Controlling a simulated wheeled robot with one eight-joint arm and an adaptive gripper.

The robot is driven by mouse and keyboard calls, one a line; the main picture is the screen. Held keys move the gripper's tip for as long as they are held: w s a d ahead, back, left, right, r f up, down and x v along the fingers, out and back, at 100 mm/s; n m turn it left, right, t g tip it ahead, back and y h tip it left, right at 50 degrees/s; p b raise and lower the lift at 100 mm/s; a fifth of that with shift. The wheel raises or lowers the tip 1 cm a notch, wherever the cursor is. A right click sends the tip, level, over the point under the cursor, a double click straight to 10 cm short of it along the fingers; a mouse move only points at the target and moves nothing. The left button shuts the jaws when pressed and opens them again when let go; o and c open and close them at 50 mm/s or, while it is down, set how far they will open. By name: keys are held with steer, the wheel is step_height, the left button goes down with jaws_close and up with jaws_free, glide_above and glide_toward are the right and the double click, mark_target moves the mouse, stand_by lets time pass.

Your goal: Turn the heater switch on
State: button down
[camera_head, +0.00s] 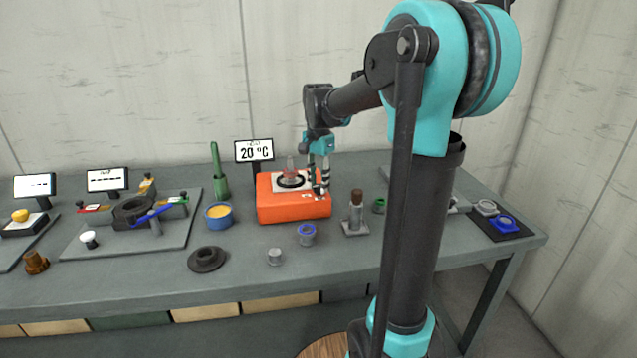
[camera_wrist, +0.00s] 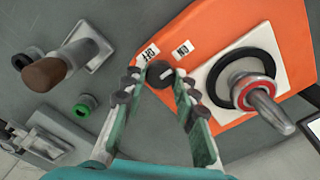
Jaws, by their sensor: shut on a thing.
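The heater is an orange box (camera_head: 293,211) on the table; it fills the upper right of the wrist view (camera_wrist: 215,25). Its switch is a round black knob (camera_wrist: 160,74) with a pale mark, at the edge by the white OFF label (camera_wrist: 147,53) and ON label (camera_wrist: 182,48). My gripper (camera_head: 321,190) reaches down at the heater's right side. In the wrist view my gripper (camera_wrist: 159,80) has its fingertips on both sides of the knob, shut on it. The mark's exact direction is hard to tell. A display (camera_head: 254,150) behind the heater reads 20 °C.
On the heater's white plate (camera_wrist: 291,77) sit a black ring and a metal piece with a red ring (camera_wrist: 265,97). A brown-topped stand (camera_head: 356,215) is right of the heater; a blue-rimmed yellow cup (camera_head: 219,215) is left. A blue-ringed part (camera_head: 307,235) lies in front.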

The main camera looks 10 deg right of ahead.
mark_target(318, 186)
steer(key=c, duration=1.2)
jaws_free()
step_height(318, 186, up, 12)
steer(key=shift+r, duration=0.1)
